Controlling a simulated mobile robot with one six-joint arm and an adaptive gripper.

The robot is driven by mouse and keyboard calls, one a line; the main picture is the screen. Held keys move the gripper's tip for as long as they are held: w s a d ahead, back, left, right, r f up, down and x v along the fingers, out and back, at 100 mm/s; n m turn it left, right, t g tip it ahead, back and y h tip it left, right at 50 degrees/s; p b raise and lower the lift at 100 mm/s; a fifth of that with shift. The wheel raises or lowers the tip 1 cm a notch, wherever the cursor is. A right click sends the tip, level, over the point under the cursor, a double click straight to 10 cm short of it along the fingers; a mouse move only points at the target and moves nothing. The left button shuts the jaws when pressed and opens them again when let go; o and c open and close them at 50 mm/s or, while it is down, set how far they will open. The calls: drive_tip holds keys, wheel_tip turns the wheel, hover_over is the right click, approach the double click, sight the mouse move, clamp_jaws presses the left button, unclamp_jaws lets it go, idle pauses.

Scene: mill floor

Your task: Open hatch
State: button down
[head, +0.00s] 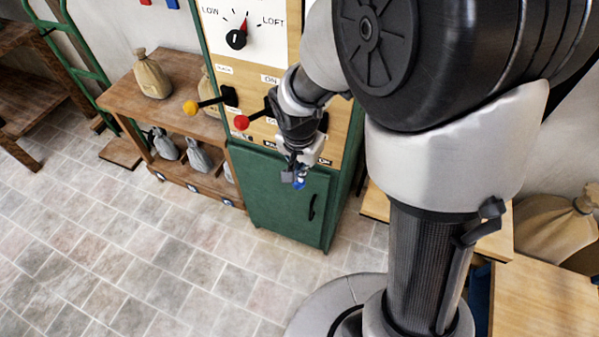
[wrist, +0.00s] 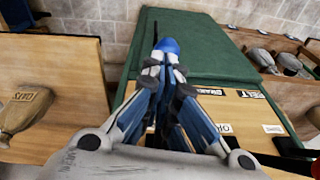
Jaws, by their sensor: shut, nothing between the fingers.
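The hatch (head: 272,198) is a green door low on the front of the control cabinet, and it looks shut. Its black upright handle (head: 311,207) is on the door's right side. My gripper (head: 296,183) is in front of the door's upper part, up and left of the handle, and holds nothing. In the wrist view my gripper (wrist: 167,47) has its blue fingertips together, against the green hatch (wrist: 225,55) behind them. The fingers partly hide the handle there. I cannot tell whether the fingertips touch the door.
Levers with a yellow knob (head: 190,107) and a red knob (head: 241,122) stick out above the hatch, beside my arm. A dial (head: 236,39) is higher up. A wooden shelf (head: 178,175) with sacks stands left of the cabinet. The tiled floor (head: 130,265) in front is clear.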

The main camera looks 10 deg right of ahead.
drive_tip(key=s+a+r, duration=0.3)
drive_tip(key=s+a, duration=0.2)
drive_tip(key=s, duration=0.3)
drive_tip(key=shift+a+p, duration=0.15)
drive_tip(key=shift+p, duration=0.25)
drive_tip(key=shift+r, duration=0.1)
